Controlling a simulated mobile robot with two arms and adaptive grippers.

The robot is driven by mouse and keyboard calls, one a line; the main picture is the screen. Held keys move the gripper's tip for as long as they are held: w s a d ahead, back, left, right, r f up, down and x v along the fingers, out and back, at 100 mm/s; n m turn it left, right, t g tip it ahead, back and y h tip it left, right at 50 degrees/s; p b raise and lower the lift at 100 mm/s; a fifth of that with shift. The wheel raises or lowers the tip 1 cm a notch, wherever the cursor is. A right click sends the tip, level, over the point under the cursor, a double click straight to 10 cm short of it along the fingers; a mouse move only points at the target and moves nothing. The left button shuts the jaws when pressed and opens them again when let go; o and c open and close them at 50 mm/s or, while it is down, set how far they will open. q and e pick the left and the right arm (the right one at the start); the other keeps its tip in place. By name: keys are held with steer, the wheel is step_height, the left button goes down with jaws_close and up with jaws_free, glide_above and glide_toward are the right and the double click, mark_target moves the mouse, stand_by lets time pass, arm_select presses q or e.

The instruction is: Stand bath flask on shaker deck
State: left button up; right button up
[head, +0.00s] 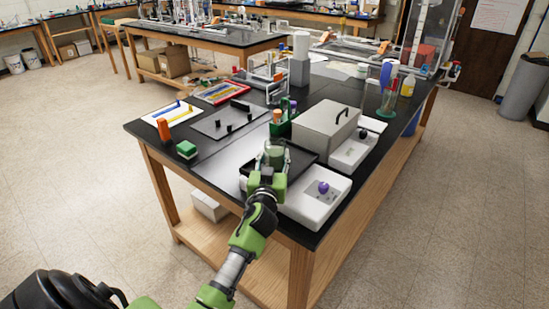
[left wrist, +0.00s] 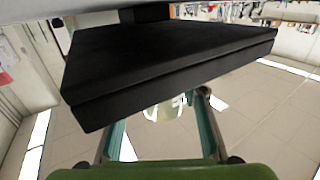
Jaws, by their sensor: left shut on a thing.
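My left gripper (head: 273,151) is shut on a small translucent greenish flask (head: 273,157), at the near side of the bench. In the left wrist view the pale flask (left wrist: 163,110) shows between the two fingers of the left gripper (left wrist: 160,106). The black shaker deck (head: 302,157) lies just beside and behind the flask, with a white housing and purple knob (head: 323,187) to its right. The deck (left wrist: 165,60) fills the upper middle of the wrist view and hides part of the flask. I cannot tell whether the flask touches the deck. My right gripper is not in view.
A grey lidded box (head: 318,127) with a black handle stands behind the deck. A green rack (head: 282,127) of tubes is to its left. A green block (head: 186,149) and an orange post (head: 163,129) stand on the left of the bench (head: 205,172), with some bare bench between.

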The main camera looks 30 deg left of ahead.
arm_select(q)
steer(key=shift+f, duration=0.5)
steer(key=shift+f, duration=0.15)
steer(key=o, duration=1.2)
steer(key=shift+c, duration=0.2)
